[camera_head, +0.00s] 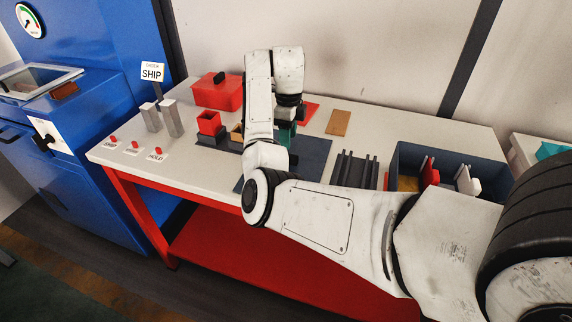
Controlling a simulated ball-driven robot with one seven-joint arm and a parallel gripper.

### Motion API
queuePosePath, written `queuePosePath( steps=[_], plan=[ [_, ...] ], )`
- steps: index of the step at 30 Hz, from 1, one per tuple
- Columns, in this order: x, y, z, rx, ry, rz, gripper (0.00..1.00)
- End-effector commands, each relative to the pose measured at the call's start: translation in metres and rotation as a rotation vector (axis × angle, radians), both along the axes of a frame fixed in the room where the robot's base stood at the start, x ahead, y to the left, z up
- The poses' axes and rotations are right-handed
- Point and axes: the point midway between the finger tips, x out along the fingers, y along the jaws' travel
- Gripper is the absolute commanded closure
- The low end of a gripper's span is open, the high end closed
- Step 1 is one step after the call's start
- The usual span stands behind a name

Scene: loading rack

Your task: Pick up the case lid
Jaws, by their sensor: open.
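A red box-like thing with a black handle on top (218,92) stands at the back left of the table; I cannot tell for sure whether its top is the case lid. My gripper (290,116) is small and partly hidden by my own arm; it points down over the middle of the table, to the right of the red box, and is open. A teal-green thing (286,132) shows just below it; I cannot tell whether they touch. A red flat piece (311,109) lies behind the gripper.
A dark mat (313,150) lies below the gripper. A small open red box (209,122) sits in a dark holder to the left. Grey posts (172,118) and a SHIP sign (152,72) stand farther left. A slotted dark rack (352,168) and a blue bin (402,152) are right.

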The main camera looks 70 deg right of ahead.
Motion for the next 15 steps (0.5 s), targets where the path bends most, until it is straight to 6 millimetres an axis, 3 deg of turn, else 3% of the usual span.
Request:
queuePosePath(
  steps=[8, 15],
  plan=[
    [0.000, 0.001, -0.020, 0.002, 0.000, 0.002, 0.49],
    [0.000, 0.001, -0.054, 0.002, 0.001, 0.002, 0.49]
  ],
)
